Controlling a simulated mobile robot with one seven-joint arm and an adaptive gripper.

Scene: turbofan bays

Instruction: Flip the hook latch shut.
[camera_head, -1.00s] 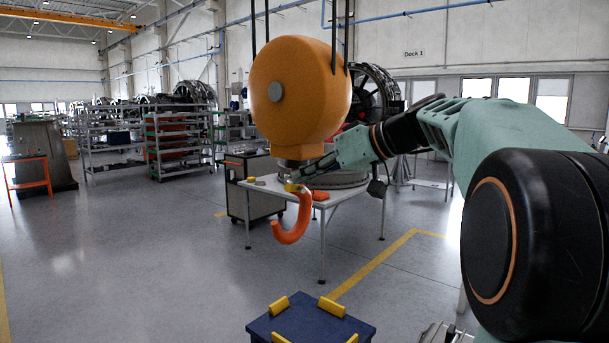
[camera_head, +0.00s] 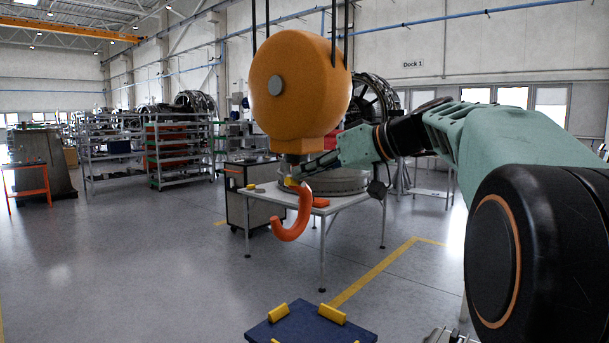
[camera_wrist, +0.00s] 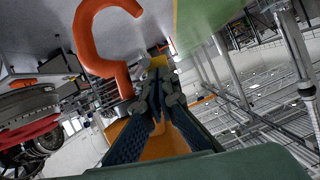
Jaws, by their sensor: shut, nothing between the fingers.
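The orange hook (camera_head: 294,218) hangs below the round orange hoist block (camera_head: 300,85). A small yellow latch (camera_head: 291,182) shows at the top of the hook's opening. My gripper (camera_head: 300,176) is at the hook's upper part, just under the block, and is shut with nothing held. A bit of yellow (camera_wrist: 158,62) shows beyond the fingertips. Whether the fingers touch the latch cannot be told.
A white table (camera_head: 345,203) with a grey ring part (camera_head: 338,181) stands behind the hook. A dark blue platform with yellow blocks (camera_head: 310,325) is below in front. A dark cart (camera_head: 250,205) stands behind left. Floor at left is open.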

